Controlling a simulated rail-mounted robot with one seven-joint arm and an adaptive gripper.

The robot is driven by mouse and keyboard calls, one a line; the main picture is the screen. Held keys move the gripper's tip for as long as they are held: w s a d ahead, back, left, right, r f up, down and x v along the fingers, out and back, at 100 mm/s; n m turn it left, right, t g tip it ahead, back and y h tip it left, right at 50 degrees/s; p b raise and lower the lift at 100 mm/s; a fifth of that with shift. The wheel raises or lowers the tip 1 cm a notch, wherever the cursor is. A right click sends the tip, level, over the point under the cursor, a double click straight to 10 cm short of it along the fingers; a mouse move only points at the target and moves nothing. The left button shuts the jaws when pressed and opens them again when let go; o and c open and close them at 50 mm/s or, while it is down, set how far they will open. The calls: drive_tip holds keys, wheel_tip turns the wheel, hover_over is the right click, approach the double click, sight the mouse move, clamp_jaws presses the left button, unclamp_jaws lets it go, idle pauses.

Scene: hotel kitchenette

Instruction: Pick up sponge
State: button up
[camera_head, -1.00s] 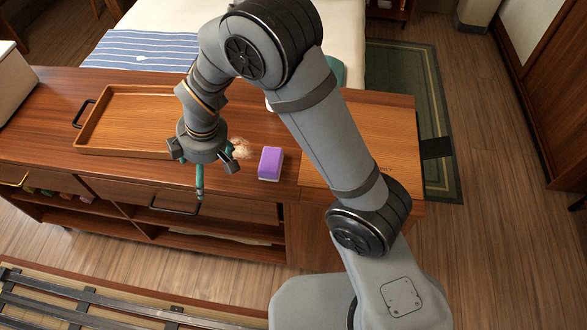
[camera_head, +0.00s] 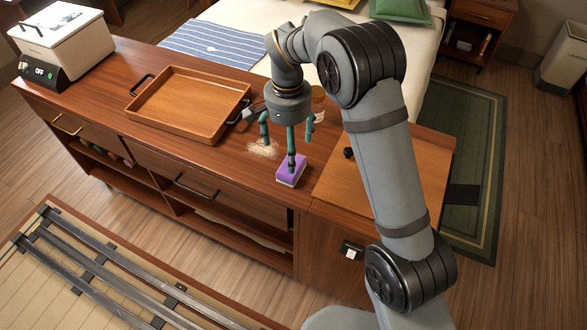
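The sponge (camera_head: 285,177) is a purple block with a pale lower layer. It lies on the wooden counter, just left of the board. My gripper (camera_head: 289,150) points down above it, with its green-tipped fingers spread apart and nothing held between them. One finger overlaps the sponge in the picture and hides part of its top. I cannot tell whether that finger touches the sponge or is in front of it.
Pale crumbs (camera_head: 262,149) lie left of the sponge. A wooden tray (camera_head: 160,128) stands further left, and a white appliance (camera_head: 70,45) at the far left end. A wooden board (camera_head: 335,185) is at right. A small jar (camera_head: 318,98) stands behind my gripper.

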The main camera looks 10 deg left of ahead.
sight(296, 166)
wheel_tip(296, 166, down, 5)
drive_tip(key=shift+w+d, duration=0.1)
drive_tip(key=shift+d, duration=0.05)
drive_tip(key=f, duration=0.1)
drive_tip(key=w+f+p, duration=0.1)
drive_tip(key=d+f, duration=0.1)
drive_tip(key=f, duration=0.1)
drive_tip(key=shift+w+d+p, duration=0.1)
drive_tip(key=shift+w+p, duration=0.1)
drive_tip(key=shift+p, duration=0.15)
drive_tip(key=shift+f, duration=0.6)
drive_tip(key=shift+c, duration=0.4)
drive_tip(key=c, duration=0.9)
